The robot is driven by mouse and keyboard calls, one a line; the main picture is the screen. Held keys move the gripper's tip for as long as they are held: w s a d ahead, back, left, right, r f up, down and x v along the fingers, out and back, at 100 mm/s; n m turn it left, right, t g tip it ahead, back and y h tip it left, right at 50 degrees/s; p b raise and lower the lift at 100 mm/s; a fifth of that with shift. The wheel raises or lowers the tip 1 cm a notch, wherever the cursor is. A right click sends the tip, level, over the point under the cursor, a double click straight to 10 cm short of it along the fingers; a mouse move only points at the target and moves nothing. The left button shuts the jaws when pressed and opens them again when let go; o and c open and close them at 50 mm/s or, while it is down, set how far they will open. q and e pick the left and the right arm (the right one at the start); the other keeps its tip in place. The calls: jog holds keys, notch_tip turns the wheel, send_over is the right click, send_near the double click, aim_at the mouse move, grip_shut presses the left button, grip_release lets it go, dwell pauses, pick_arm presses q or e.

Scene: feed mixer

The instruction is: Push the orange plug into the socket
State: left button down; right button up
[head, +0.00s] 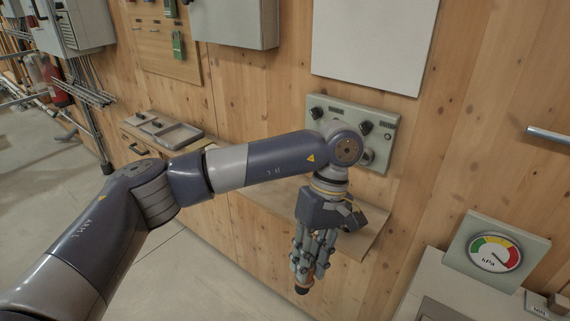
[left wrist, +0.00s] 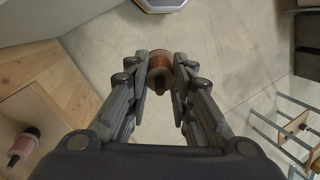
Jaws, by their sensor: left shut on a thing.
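My left gripper (head: 304,272) points down in front of the wooden wall, below the grey wall panel. Its fingers also show in the left wrist view (left wrist: 161,88). It is shut on the orange plug (left wrist: 159,62), a brownish-orange round body with a dark tip. In the head view only a little of the plug shows between the fingers, with a dark end below. The grey panel (head: 380,106) carries dark round fittings; my arm covers part of it, and I cannot tell which fitting is the socket. My right gripper is not in view.
A wooden shelf (head: 262,216) runs along the wall below the panel. A pinkish piece with a dark tip (left wrist: 22,146) shows at the left of the left wrist view. A kPa gauge (head: 494,254) stands at right. Grey floor lies open at left.

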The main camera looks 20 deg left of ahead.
pick_arm(q)
jog(key=w+d+r+n+t+h, duration=0.25)
jog(key=w+r+n+h, duration=0.35)
jog(key=n, duration=0.5)
jog(key=w+d+r+n+t+h, duration=0.2)
jog(key=w+d+r+n+h, duration=0.15)
jog(key=w+n+h, duration=0.65)
jog(key=w+a+f+n+t+y, duration=0.3)
jog(key=w+a+n+t+y, duration=0.1)
jog(key=a+n+t, duration=0.3)
jog(key=w+a+f+n+t+y, duration=0.2)
jog(key=w+a+n+t+y, duration=0.2)
jog(key=a+n+t, duration=0.3)
jog(key=w+a+t+p, duration=0.1)
jog(key=a, duration=0.2)
jog(key=shift+a+f+n, duration=0.15)
jog(key=shift+f+n, duration=0.15)
jog(key=shift+f, duration=0.1)
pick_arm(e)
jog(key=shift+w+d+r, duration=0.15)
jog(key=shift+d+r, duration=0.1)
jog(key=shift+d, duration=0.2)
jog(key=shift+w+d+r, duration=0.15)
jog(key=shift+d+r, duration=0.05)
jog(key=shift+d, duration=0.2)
pick_arm(q)
jog(key=shift+w+t, duration=0.1)
jog(key=shift+t, duration=0.15)
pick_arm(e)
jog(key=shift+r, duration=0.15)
